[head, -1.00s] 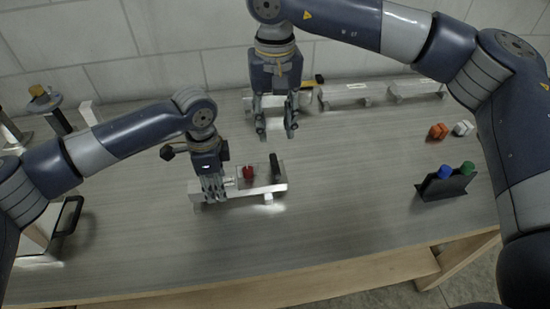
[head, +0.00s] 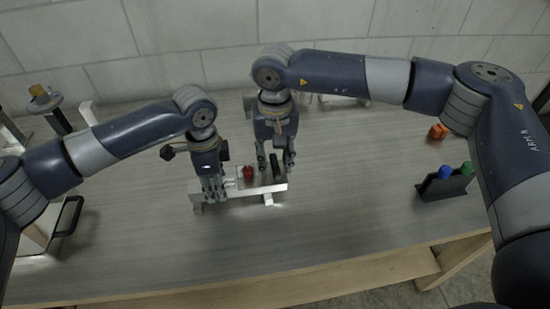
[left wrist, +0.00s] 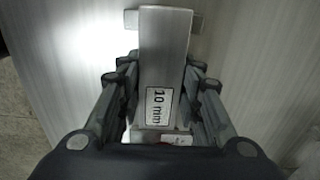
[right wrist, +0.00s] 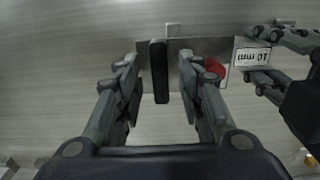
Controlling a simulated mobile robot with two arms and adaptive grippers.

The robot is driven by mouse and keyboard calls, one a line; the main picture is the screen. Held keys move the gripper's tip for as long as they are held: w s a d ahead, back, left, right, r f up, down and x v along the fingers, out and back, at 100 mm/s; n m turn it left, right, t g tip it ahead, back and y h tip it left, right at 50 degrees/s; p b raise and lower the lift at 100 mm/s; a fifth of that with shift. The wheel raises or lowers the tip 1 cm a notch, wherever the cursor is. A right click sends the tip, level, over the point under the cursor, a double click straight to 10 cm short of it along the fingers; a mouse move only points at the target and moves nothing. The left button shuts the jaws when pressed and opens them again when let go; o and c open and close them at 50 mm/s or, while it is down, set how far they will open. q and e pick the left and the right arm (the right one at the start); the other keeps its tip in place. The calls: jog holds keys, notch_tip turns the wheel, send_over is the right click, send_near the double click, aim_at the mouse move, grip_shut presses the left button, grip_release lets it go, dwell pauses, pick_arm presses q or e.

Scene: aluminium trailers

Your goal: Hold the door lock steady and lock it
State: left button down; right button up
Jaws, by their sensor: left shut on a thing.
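The door lock is mounted on an aluminium trailer (head: 235,193) on the table. A black handle (right wrist: 159,70) and a red round part (right wrist: 215,69) are on it. My left gripper (head: 213,192) is shut on the trailer's left end, by the "10 mm" label (left wrist: 160,106). My right gripper (head: 275,168) is above the black handle. In the right wrist view its open fingers (right wrist: 160,85) stand either side of the handle, with gaps. I cannot tell how far down the fingers reach. The left gripper's fingers (right wrist: 272,60) also show there at the right.
A dark holder (head: 445,187) with a blue and a green cylinder stands at the right, near an orange part (head: 438,131). A black-handled box (head: 66,218) stands at the left. More aluminium pieces lie behind my right gripper. The front table is clear.

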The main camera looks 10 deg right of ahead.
pick_arm(q)
jog(key=shift+f, duration=0.1)
pick_arm(e)
grip_shut()
jog(key=shift+m, duration=0.4)
jog(key=m, duration=0.3)
jog(key=shift+m, duration=0.4)
jog(key=m, duration=1.3)
jog(key=shift+r, duration=0.1)
jog(key=shift+m, duration=0.3)
